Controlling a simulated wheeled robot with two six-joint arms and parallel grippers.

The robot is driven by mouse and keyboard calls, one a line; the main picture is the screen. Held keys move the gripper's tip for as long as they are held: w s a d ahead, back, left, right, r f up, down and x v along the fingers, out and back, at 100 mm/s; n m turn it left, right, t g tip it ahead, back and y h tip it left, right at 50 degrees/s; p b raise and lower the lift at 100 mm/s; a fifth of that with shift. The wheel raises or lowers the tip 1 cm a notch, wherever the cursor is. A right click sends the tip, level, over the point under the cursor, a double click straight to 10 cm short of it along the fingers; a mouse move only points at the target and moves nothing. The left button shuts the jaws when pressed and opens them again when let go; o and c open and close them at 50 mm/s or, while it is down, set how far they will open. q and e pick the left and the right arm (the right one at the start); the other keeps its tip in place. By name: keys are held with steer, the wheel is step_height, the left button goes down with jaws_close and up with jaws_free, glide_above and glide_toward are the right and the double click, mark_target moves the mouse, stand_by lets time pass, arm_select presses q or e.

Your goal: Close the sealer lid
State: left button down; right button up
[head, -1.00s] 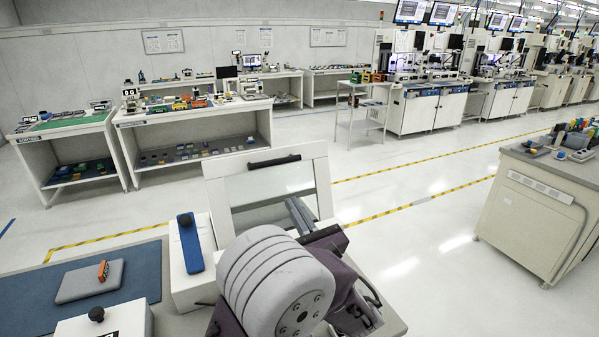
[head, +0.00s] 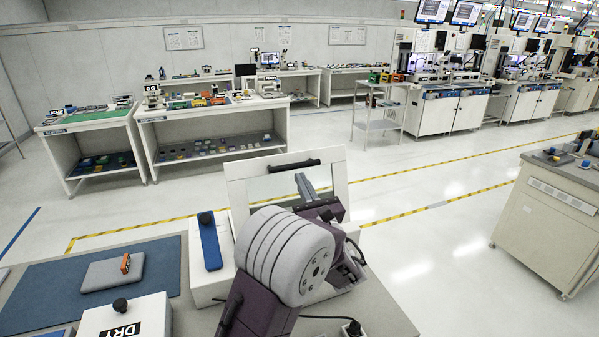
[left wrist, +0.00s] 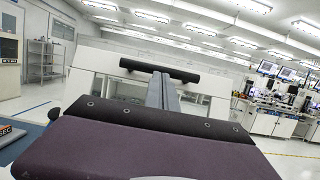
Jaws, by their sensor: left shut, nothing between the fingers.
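The sealer lid (head: 238,193) is a white frame with a clear window and a black handle bar (head: 286,166) along its top. It stands raised, roughly upright, at the back of the white sealer body (head: 208,282). My left gripper (head: 303,184) is shut and empty, its grey fingers in front of the lid's window, below the handle. In the left wrist view the shut fingers (left wrist: 163,90) point up at the handle (left wrist: 160,70); I cannot tell whether they touch the lid. My arm hides much of the sealer. My right gripper is not in view.
A blue bar with a black knob (head: 209,240) is beside the lid. A blue mat (head: 60,290) holds a grey pad (head: 113,272); a white box marked DRY (head: 125,318) stands in front. Beyond is open floor with yellow lines (head: 400,210).

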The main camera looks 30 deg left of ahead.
arm_select(q)
steer(key=shift+x, duration=1.1)
steer(key=shift+a+r+p, duration=0.1)
steer(key=shift+p, duration=0.2)
